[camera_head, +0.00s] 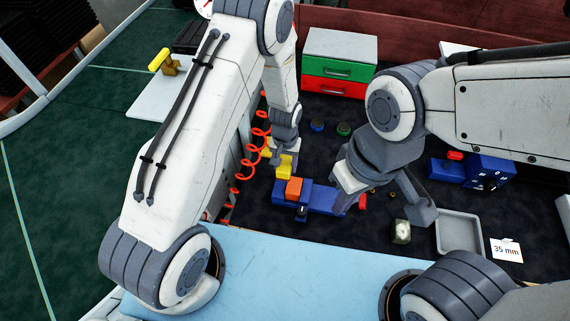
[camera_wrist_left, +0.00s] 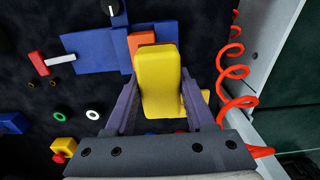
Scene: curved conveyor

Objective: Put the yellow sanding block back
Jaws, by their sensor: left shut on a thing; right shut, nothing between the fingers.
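The yellow sanding block (camera_wrist_left: 157,82) is between the fingers of my left gripper (camera_wrist_left: 150,100), which is shut on it. In the head view the left gripper (camera_head: 285,158) points down with the yellow block (camera_head: 284,167) at its tips, just behind a blue fixture (camera_head: 322,198) with an orange block (camera_head: 294,188). In the wrist view the held block overlaps the lower edge of the orange block (camera_wrist_left: 141,40); I cannot tell whether they touch. Another yellow piece (camera_wrist_left: 192,100) shows partly behind the right finger.
A red coiled hose (camera_head: 248,160) runs along the left edge of the dark mat. A green-and-red drawer unit (camera_head: 340,72) stands behind. A blue box (camera_head: 487,172), a grey tray (camera_head: 459,234) and a "35 mm" card (camera_head: 506,250) lie to the right. Round green (camera_head: 344,129) and blue (camera_head: 317,125) pieces stand behind.

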